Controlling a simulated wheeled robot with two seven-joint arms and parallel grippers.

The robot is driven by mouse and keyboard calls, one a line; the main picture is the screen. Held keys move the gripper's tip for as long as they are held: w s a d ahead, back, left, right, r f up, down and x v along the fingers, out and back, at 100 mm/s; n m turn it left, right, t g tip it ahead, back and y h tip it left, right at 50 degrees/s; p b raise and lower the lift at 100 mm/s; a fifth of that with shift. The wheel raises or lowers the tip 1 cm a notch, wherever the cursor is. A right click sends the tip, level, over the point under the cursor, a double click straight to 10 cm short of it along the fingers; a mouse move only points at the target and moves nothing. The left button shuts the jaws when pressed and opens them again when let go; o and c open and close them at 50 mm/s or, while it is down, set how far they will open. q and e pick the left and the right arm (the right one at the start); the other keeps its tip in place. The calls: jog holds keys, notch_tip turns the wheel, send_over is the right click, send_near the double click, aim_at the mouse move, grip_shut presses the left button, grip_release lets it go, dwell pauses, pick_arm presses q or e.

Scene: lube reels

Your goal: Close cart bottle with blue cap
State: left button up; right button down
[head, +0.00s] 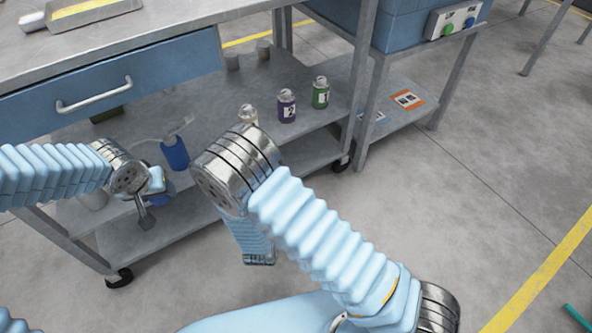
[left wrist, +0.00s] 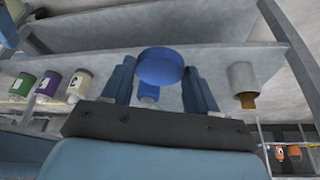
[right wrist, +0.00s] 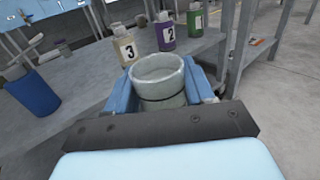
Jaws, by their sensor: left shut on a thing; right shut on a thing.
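A round blue cap (left wrist: 160,67) is between the fingers of my left gripper (left wrist: 162,88), which is shut on it. In the head view my left gripper (head: 146,207) is at the left, in front of the cart (head: 188,218); the cap shows partly as blue (head: 160,199). My right gripper (right wrist: 160,90) is shut on an open, pale grey bottle (right wrist: 161,97), whose uncapped round mouth faces up toward the camera. In the head view my right wrist hides that gripper and bottle. The cap is apart from the bottle.
A blue bottle (head: 174,153), a purple bottle labelled 2 (head: 286,106), a green bottle (head: 320,93) and a pale bottle labelled 3 (right wrist: 126,48) stand on the cart shelf. A blue drawer (head: 120,84) overhangs it.

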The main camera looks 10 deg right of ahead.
jog(key=a+y, duration=0.1)
jog(key=a+n+y, duration=0.1)
jog(key=shift+w+a+f, duration=0.2)
jog(key=shift+a, duration=0.1)
pick_arm(q)
jog(key=w+d+r+m+h, duration=0.1)
jog(key=d+m, duration=0.2)
jog(key=d, duration=0.9)
jog(key=w+d+r+m+h, duration=0.1)
jog(key=w+d+r+m, duration=0.1)
jog(key=d, duration=1)
jog(key=shift+r+m+g+h, duration=0.15)
jog(key=shift+m+g+h, duration=0.2)
jog(key=shift+m, duration=0.55)
jog(key=shift+d, duration=0.1)
jog(key=shift+f, duration=2.05)
